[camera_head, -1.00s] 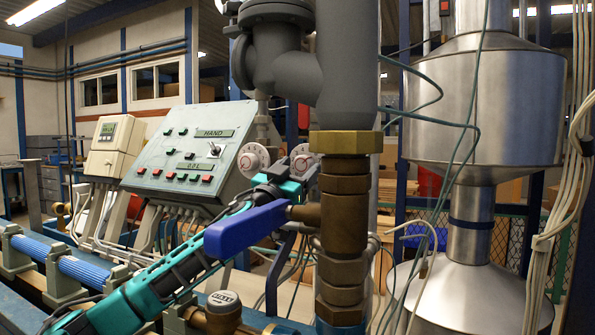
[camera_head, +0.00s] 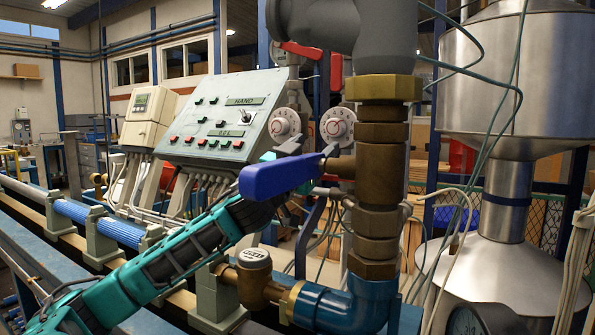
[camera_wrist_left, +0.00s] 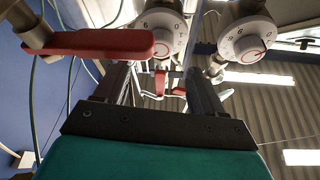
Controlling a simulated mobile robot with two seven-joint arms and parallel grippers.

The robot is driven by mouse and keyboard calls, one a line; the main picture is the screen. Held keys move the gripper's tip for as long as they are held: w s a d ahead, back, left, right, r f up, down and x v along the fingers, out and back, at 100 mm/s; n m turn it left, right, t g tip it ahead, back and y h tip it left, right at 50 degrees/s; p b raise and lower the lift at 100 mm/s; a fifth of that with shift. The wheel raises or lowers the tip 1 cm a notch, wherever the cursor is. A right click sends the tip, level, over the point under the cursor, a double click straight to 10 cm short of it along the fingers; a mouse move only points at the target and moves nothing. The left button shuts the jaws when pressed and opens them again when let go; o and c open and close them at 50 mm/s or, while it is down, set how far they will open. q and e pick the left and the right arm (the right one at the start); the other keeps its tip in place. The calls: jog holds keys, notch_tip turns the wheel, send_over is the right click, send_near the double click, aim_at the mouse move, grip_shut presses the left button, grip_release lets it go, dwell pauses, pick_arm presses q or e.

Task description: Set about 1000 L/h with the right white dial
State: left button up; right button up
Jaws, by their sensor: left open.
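Two round white dials with red centres sit side by side right of the control panel. Neither dial is touched. My right gripper does not show.
A blue lever (camera_head: 278,176) on the brass column (camera_head: 378,190) crosses in front of my left arm. A red lever (camera_wrist_left: 95,43) lies left of the fingers in the wrist view. The control panel (camera_head: 222,118) stands left; a steel tank (camera_head: 500,80) stands right.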

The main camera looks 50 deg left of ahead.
pick_arm(q)
jog(key=shift+b+v, duration=0.3)
jog(key=shift+v, duration=2.5)
